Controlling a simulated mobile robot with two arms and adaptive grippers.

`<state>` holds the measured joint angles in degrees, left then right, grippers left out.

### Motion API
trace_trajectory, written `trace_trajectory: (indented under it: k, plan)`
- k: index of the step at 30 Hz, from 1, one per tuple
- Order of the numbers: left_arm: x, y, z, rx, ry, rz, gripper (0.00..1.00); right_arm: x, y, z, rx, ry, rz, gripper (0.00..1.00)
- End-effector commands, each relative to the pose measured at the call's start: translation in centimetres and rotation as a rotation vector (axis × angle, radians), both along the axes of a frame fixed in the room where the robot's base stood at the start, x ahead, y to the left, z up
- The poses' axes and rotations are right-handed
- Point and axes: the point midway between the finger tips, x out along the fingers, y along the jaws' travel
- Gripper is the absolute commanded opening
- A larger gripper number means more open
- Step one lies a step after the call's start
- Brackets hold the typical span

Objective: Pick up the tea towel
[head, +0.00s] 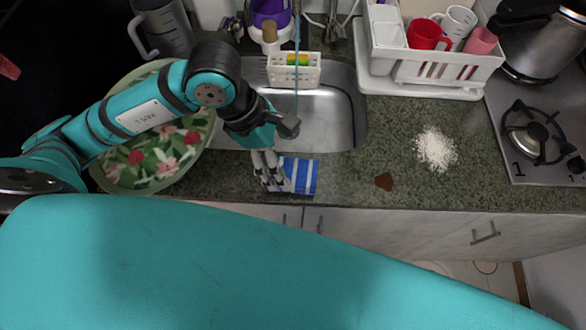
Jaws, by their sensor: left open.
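My right gripper is not in view.
A floral tray (155,160) lies left of the sink (335,115). A white sponge caddy (280,74) hangs in the sink. White powder (436,149) and a brown patch (384,181) lie on the counter to the right.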

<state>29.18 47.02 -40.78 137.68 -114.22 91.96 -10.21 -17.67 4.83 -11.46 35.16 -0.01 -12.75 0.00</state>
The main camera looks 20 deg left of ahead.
Motion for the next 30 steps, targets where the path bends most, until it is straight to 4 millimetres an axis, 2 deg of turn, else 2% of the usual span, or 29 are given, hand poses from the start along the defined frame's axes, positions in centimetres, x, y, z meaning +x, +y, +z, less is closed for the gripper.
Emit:
trace_trajectory:
  k: [6, 13, 18, 30]
  plan:
    - [0.1, -0.6, -1.4, 0.000, 0.001, -0.001, 0.89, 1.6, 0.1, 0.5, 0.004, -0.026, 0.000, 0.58]
    - [0.0, -1.3, -4.3, 0.000, 0.005, 0.000, 0.89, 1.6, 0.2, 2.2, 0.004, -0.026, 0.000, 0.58]
    - [0.3, -1.9, -6.1, 0.000, 0.000, 0.000, 0.89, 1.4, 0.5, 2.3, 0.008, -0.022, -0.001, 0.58]
    - [0.4, -2.0, -6.3, 0.000, -0.001, -0.001, 0.89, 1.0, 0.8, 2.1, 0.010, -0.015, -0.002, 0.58]
